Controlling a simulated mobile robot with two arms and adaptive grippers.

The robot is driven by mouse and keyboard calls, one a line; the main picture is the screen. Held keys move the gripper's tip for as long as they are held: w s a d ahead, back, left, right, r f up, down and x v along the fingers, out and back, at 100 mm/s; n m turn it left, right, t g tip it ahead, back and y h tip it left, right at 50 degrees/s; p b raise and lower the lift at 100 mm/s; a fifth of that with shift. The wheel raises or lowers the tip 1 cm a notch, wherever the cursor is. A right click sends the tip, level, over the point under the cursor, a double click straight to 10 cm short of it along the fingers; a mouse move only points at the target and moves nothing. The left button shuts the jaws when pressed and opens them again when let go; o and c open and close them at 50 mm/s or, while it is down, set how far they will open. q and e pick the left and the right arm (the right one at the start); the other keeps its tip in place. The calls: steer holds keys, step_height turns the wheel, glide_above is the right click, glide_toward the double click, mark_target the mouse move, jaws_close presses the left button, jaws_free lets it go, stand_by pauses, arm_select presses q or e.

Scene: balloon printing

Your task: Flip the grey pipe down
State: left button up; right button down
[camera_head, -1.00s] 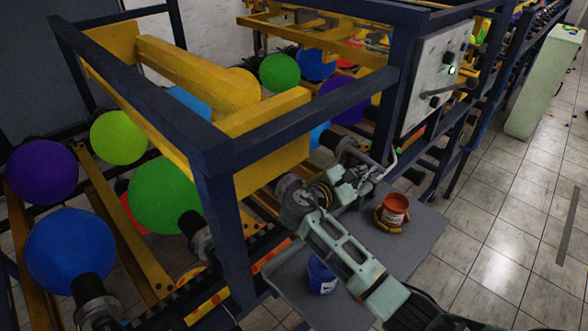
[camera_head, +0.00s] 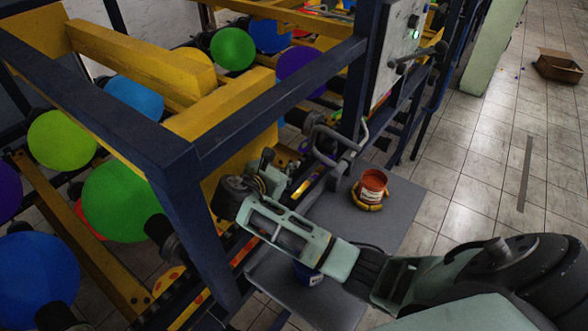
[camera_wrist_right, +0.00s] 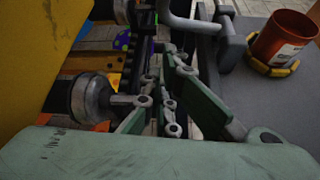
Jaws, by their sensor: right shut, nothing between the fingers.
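The grey pipe (camera_head: 337,133) is a bent, handle-like tube on the side of the dark blue machine frame, above the grey shelf. Its bend stands up from its mount. It also shows at the top of the right wrist view (camera_wrist_right: 190,24). My right gripper (camera_head: 278,172) is shut and empty, to the left of the pipe and apart from it in the head view. In the right wrist view its green fingers (camera_wrist_right: 162,68) point forward, just below and left of the pipe. My left gripper is not in view.
A red bucket (camera_head: 374,181) in a yellow ring stands on the grey shelf (camera_head: 405,205). A blue container (camera_head: 308,277) is partly hidden by my right arm. The blue frame post (camera_head: 190,225) stands close left of the gripper.

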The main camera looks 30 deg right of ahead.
steer(key=p+x, duration=0.2)
steer(key=x, duration=0.6)
steer(key=shift+d, duration=0.2)
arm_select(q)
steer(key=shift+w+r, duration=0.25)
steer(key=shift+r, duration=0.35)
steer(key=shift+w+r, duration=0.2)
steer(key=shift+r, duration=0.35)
arm_select(e)
steer(key=shift+w+d+f, duration=0.2)
steer(key=shift+w+d, duration=0.05)
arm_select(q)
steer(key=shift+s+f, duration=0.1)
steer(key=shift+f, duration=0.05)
